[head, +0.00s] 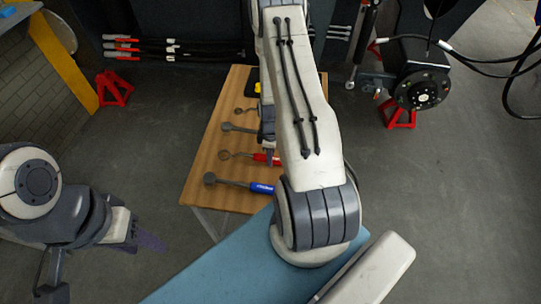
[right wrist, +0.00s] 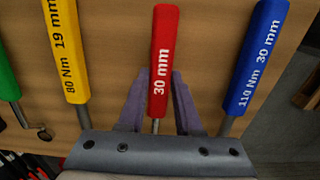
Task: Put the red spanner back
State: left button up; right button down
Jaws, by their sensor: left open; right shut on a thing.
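The red spanner, marked 30 mm, has its red handle (right wrist: 162,45) in the middle of the right wrist view. In the head view its grey ring head (head: 224,155) points left over the wooden table (head: 208,137). In the head view this gripper (head: 269,156) is partly hidden by my arm. I cannot tell whether the spanner touches the table. My left gripper (head: 148,241) is open and empty, left of the table.
A blue spanner (right wrist: 255,55) lies to the right of the red one and a yellow spanner (right wrist: 67,50) to its left, with a green handle (right wrist: 7,72) farther left. A red stand (head: 114,88) is on the floor. A wheel hub (head: 422,92) is at the back right.

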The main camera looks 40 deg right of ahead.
jog(key=shift+f, duration=0.3)
jog(key=c, duration=0.5)
grip_release()
jog(key=shift+r, duration=0.15)
notch_tip(320, 180, up, 10)
jog(key=shift+r+b, duration=0.15)
jog(key=shift+b, duration=0.65)
